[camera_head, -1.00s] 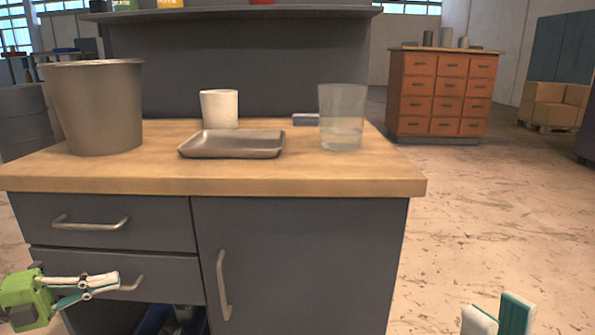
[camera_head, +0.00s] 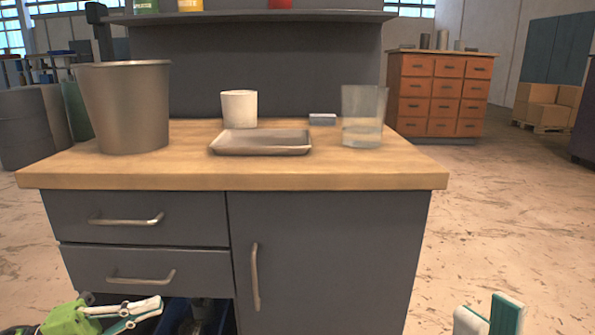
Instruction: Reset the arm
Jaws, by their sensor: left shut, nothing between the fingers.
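My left gripper (camera_head: 148,311) is at the lower left, green with white and teal fingers. It is shut and empty, in front of the cabinet's lower drawer and the open space below it. It touches nothing that I can make out. My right gripper (camera_head: 488,318) shows only its white and green fingertips at the bottom edge, right of the cabinet over the floor. The rest of it is out of frame, and I cannot tell whether it is open or shut.
The workbench (camera_head: 300,177) holds a large metal bucket (camera_head: 128,110), a white cup (camera_head: 239,108), a shallow tray (camera_head: 260,150), a clear beaker (camera_head: 362,130) and a small grey block (camera_head: 322,119). A wooden drawer cabinet (camera_head: 440,100) stands behind. Floor on the right is clear.

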